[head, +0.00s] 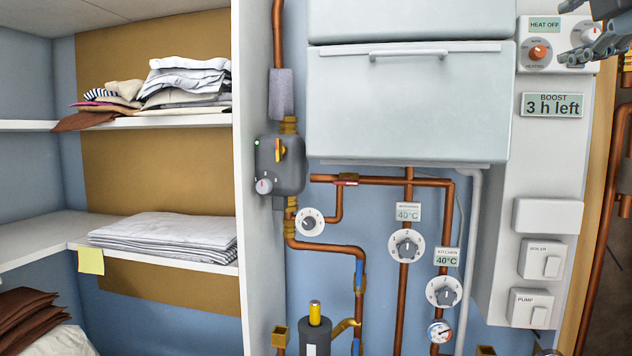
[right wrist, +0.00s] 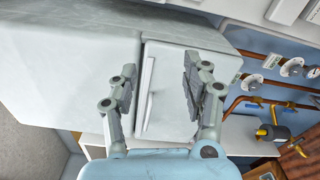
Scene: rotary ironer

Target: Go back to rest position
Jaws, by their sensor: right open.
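My right gripper (head: 588,38) shows at the top right of the head view, cut off by the frame edge. It is in front of the right part of the heating control panel (head: 530,58) and hides part of it. In the right wrist view the right gripper (right wrist: 160,88) has its two fingers spread wide with nothing held between them. The white cabinet (right wrist: 178,100) with its long handle (right wrist: 147,95) shows behind the gap. Whether the fingers touch the panel cannot be told. My left gripper is in neither view.
The white cabinet (head: 408,105) hangs at upper centre above copper pipes (head: 404,270), dials and a grey valve unit (head: 280,165). Shelves with folded laundry (head: 165,235) stand at left. Switches (head: 541,260) and a "3 h left" display (head: 552,105) are below the panel.

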